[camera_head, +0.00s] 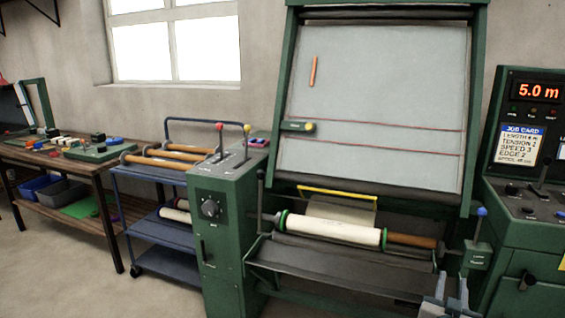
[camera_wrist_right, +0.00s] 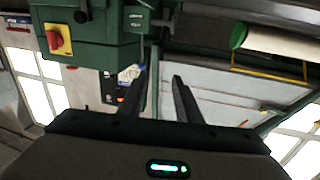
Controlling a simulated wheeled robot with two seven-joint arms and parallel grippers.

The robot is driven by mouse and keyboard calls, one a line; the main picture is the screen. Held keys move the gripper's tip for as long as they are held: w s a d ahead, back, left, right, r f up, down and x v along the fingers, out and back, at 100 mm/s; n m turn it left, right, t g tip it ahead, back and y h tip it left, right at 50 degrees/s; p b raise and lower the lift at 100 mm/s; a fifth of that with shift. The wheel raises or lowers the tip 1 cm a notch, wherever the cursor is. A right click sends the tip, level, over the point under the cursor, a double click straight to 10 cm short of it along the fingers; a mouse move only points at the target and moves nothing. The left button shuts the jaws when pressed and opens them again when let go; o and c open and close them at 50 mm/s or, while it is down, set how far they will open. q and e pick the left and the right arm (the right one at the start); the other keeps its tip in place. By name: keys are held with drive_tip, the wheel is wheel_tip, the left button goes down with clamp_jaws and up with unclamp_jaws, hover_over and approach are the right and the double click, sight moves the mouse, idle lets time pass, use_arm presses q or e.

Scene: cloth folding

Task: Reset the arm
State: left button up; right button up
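My right gripper (camera_head: 451,288) shows at the bottom right of the head view, in front of the green machine's lower tray. Its two fingers point up and stand apart with nothing between them. In the right wrist view the gripper (camera_wrist_right: 164,78) also shows two dark, separated fingers, with machine parts behind the gap. My left arm and gripper are not in view.
The green machine (camera_head: 225,235) holds a cloth roll (camera_head: 330,229) above a dark tray (camera_head: 340,268). A control console (camera_head: 520,235) stands close at the right. A blue cart (camera_head: 165,232) and a wooden workbench (camera_head: 60,160) stand left. Floor shows at lower left.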

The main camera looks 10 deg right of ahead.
drive_tip(key=s+a+f+n+g+y+p, duration=0.1)
drive_tip(key=a+f+n+y, duration=0.15)
drive_tip(key=a+f, duration=0.55)
drive_tip(key=s+a+f+n+y, duration=0.1)
drive_tip(key=a+f+n+y, duration=0.3)
drive_tip(key=f, duration=0.9)
drive_tip(key=s+a+f+n+g+y+p, duration=0.1)
drive_tip(key=a+f+y, duration=0.1)
drive_tip(key=a+f, duration=0.65)
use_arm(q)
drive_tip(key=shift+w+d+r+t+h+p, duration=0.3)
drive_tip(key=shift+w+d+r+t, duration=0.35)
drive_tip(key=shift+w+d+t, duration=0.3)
use_arm(e)
drive_tip(key=s+a+f+n+g+y, duration=0.1)
drive_tip(key=s+a+f+g, duration=0.1)
drive_tip(key=s+a+f, duration=0.3)
drive_tip(key=s+a+f+n+g+y, duration=0.1)
drive_tip(key=s+a+f, duration=0.4)
drive_tip(key=s+f, duration=0.6)
drive_tip(key=s+a+f+n+g+y, duration=0.1)
drive_tip(key=s+a+f+g+y, duration=0.1)
drive_tip(key=s+a+f, duration=0.4)
drive_tip(key=s+f+y, duration=0.1)
drive_tip(key=s+f, duration=0.2)
drive_tip(key=s, duration=0.3)
drive_tip(key=shift+n+g, duration=0.35)
drive_tip(key=shift+g, duration=0.05)
